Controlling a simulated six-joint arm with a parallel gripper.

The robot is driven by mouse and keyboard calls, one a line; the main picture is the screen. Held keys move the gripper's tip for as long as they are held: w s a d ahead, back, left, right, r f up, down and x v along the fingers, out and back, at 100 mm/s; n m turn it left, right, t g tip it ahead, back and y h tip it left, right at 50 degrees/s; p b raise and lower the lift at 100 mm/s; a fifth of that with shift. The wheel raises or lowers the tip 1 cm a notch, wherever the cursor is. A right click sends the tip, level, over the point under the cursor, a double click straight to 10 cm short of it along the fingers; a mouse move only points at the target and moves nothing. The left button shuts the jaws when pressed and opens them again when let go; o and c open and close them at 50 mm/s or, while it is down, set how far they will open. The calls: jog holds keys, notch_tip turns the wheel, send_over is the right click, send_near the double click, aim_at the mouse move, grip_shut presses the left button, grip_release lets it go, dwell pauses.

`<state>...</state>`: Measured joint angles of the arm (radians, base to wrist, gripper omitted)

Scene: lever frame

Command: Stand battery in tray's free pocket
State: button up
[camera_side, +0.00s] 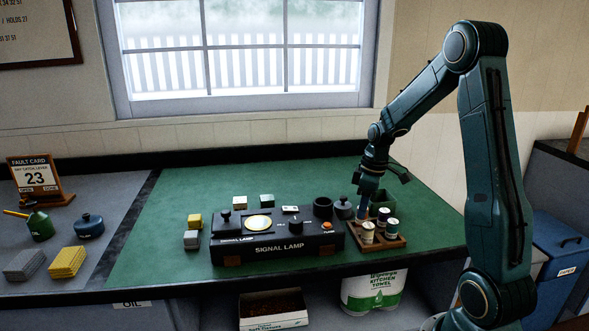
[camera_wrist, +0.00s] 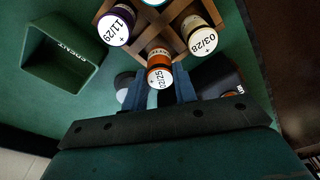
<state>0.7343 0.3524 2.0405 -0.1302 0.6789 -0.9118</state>
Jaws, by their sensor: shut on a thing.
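The wooden tray (camera_wrist: 190,20) has pockets with batteries in them; in the side view the tray (camera_side: 392,244) stands right of the signal lamp. My gripper (camera_wrist: 168,92) is shut on the 02/25 battery (camera_wrist: 158,76), which has an orange-brown body and white end. The held battery is upright at the tray's near corner in the wrist view; whether it touches the pocket floor I cannot tell. A teal-edged battery (camera_wrist: 154,2) is cut off by the frame. From the side, my gripper (camera_side: 366,205) is behind the tray.
The green SPENT bin (camera_wrist: 62,55) stands beside the tray, behind it in the side view. The black signal lamp box (camera_side: 275,240) is close on the tray's left. A dark knobbed lid (camera_side: 343,208) sits near my gripper.

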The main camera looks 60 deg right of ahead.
jog(key=shift+f, duration=0.7)
dwell(1.5)
jog(key=o, duration=1.6)
jog(key=shift+r, duration=0.15)
jog(key=shift+r, duration=2.85)
